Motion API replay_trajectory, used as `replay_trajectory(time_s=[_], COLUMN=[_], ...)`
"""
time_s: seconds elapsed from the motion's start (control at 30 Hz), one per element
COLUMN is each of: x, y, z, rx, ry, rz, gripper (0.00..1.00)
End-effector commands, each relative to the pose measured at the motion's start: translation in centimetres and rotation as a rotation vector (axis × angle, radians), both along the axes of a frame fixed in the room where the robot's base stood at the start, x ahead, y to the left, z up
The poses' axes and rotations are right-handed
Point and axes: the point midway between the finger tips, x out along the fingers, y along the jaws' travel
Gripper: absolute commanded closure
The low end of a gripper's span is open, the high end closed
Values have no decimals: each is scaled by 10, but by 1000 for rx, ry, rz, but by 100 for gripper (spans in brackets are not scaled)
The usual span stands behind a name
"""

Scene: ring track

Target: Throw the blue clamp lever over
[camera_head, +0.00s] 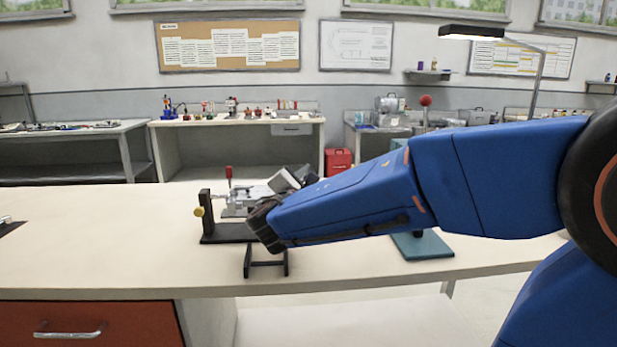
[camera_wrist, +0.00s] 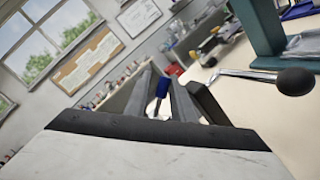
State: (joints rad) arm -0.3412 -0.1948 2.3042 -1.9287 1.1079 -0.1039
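The blue clamp lever (camera_wrist: 163,86) shows in the wrist view as a small upright blue grip on a thin grey stem. It appears in the gap between the fingers of my gripper (camera_wrist: 166,98). Clear space shows on both sides of it, and I cannot tell how far beyond the fingertips it is. In the head view my gripper (camera_head: 288,181) reaches away over the bench, beside a metal clamp fixture. The blue lever is hidden there behind my wrist and arm. A red-handled lever (camera_head: 228,176) stands upright on the fixture at the left.
A black stand with a yellow knob (camera_head: 198,212) is left of my wrist. A black frame (camera_head: 267,263) is at the bench's front edge. A teal press base (camera_head: 422,246) is right; its black ball handle (camera_wrist: 295,81) is near my gripper. The left bench top is mostly clear.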

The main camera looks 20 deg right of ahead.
Motion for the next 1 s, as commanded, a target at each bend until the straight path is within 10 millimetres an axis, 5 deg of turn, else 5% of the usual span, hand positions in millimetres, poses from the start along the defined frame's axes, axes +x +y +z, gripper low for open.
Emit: replay_trajectory(time_s=[0.43,1.0], x=[-7,-63], y=[7,50], z=[1,-2], rx=[0,1], ry=[-3,-2], rz=[4,4], gripper=[79,79])
